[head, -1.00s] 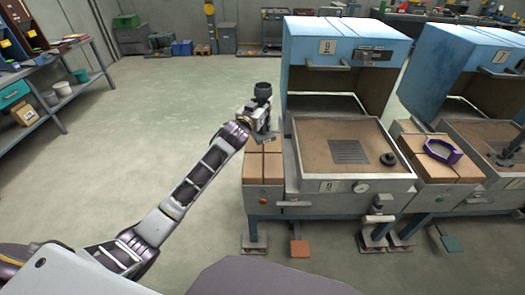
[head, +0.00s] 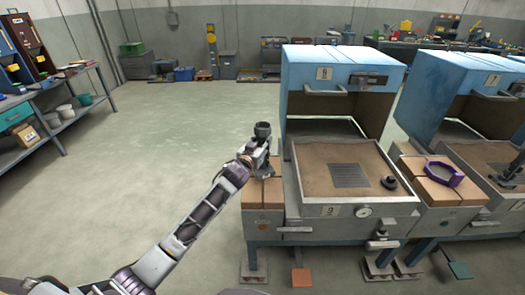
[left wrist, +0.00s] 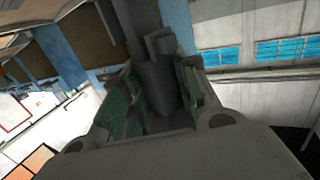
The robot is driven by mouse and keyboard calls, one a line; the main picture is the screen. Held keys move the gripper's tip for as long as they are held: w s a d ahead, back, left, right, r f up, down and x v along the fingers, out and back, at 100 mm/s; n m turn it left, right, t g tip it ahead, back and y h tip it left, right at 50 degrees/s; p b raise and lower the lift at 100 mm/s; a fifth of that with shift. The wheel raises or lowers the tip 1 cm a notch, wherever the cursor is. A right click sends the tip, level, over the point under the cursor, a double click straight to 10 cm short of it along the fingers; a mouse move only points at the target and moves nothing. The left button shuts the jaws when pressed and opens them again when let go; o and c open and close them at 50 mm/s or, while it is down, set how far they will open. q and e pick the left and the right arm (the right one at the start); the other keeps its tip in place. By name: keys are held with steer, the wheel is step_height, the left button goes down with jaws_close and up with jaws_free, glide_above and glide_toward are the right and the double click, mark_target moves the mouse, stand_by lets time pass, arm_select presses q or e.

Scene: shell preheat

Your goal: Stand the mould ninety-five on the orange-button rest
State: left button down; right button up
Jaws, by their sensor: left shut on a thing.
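My left gripper (head: 262,158) is shut on a dark, round-topped thing (head: 263,130) held upright, with its wider dark top above the fingers. I cannot read any number on it. In the left wrist view it is a dark grey cylinder (left wrist: 158,88) between the green-grey finger pads. The brick-topped rest (head: 263,195) with a small orange button (head: 262,228) on its front is at the left end of the bench. The gripper appears over or just behind its back edge; the gap is hard to judge. My right gripper is not in view.
A blue hooded furnace (head: 345,68) with a sand-coloured tray and square grate (head: 350,175) stands right of the rest. A black ring-like piece (head: 389,182) lies in the tray. A purple ring-shaped piece (head: 444,174) lies on another brick rest.

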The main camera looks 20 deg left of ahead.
arm_select(q)
step_height(320, 180, down, 2)
steer(key=shift+f, duration=0.15)
steer(key=shift+f+b, duration=0.3)
steer(key=shift+f, duration=0.5)
steer(key=c, duration=1.1)
jaws_free()
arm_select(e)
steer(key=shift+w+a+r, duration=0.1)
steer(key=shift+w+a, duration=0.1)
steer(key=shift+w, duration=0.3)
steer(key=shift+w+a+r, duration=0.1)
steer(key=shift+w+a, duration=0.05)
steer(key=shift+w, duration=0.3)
